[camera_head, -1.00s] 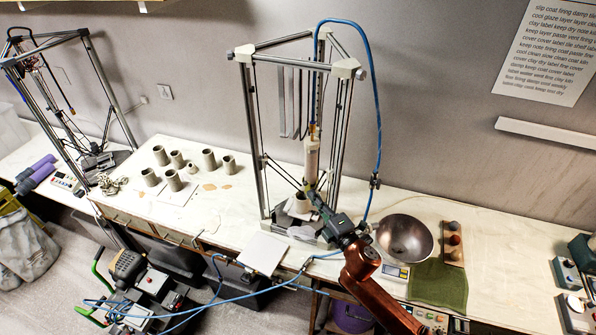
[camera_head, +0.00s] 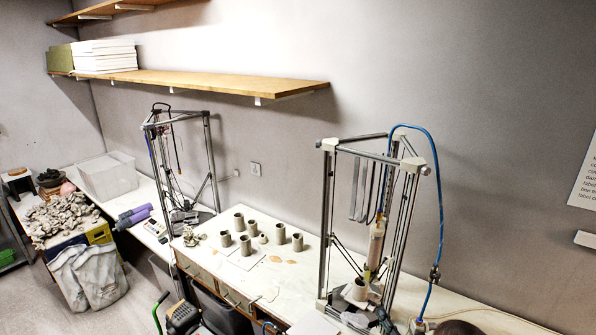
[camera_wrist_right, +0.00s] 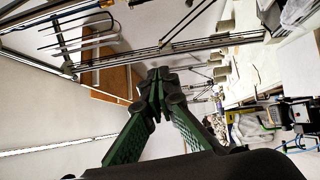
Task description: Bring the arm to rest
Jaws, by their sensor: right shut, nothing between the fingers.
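My right gripper (camera_head: 380,309) shows at the bottom edge of the head view, in front of the right-hand clay printer (camera_head: 328,220) and close to the grey clay cup (camera_head: 357,289) on its base. In the right wrist view, the green ribbed fingers of the right gripper (camera_wrist_right: 157,92) come together at their tips with nothing between them. Most of my right arm is below the head view. My left gripper is in neither view.
Several grey clay cups (camera_head: 280,234) stand on the white worktop left of the printer. A second frame printer (camera_head: 213,165) stands further left. A blue hose (camera_head: 438,200) loops beside the right printer. A wooden shelf (camera_head: 220,84) runs along the wall above.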

